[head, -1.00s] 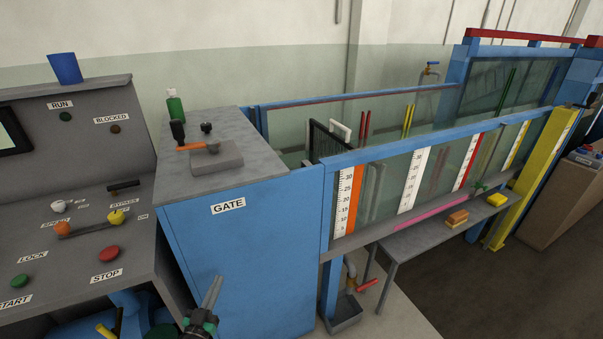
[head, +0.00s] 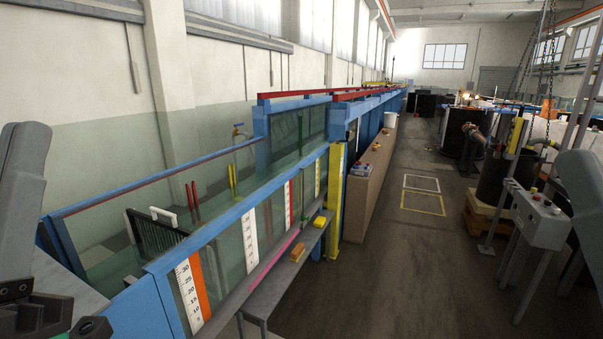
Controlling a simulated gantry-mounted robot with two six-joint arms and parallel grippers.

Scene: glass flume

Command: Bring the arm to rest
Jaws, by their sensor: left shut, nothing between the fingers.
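My left gripper (head: 45,312) shows only in part at the lower left corner, as dark parts with a bit of green below my grey arm. It is shut and I see nothing held in it; its fingertips are hard to make out. It is near the end of the glass flume (head: 110,236), which runs away from me. A grey link of my right arm is at the right edge, and its gripper is out of view.
A grey bench (head: 268,292) with an orange block (head: 297,252) and a yellow block (head: 320,221) stands along the flume. A grey control box (head: 540,220) on legs stands at right. The aisle floor (head: 405,270) between is clear.

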